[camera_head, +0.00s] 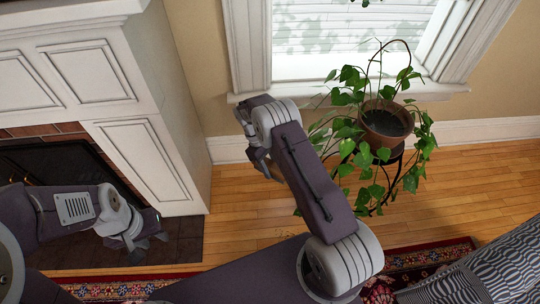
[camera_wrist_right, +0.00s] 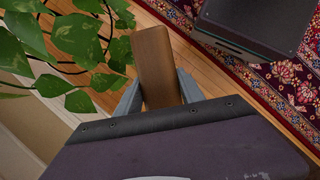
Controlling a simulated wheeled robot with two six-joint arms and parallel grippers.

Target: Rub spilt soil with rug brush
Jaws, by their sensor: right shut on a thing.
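My right gripper (camera_head: 262,168) hangs at the middle of the head view, between the fireplace and the plant. In the right wrist view its two grey fingers (camera_wrist_right: 160,92) are shut on a brown wooden block, which looks like the back of the rug brush (camera_wrist_right: 155,62). The brush's bristles are hidden. In the head view the brush is hidden by the hand and arm. My left gripper (camera_head: 148,248) is at the lower left, low in front of the fireplace, with its fingers apart and nothing seen between them.
A leafy potted plant (camera_head: 384,124) stands on a dark stand by the window, close right of my right arm. A white fireplace surround (camera_head: 150,160) is at the left. A red patterned rug (camera_head: 432,256) lies along the bottom.

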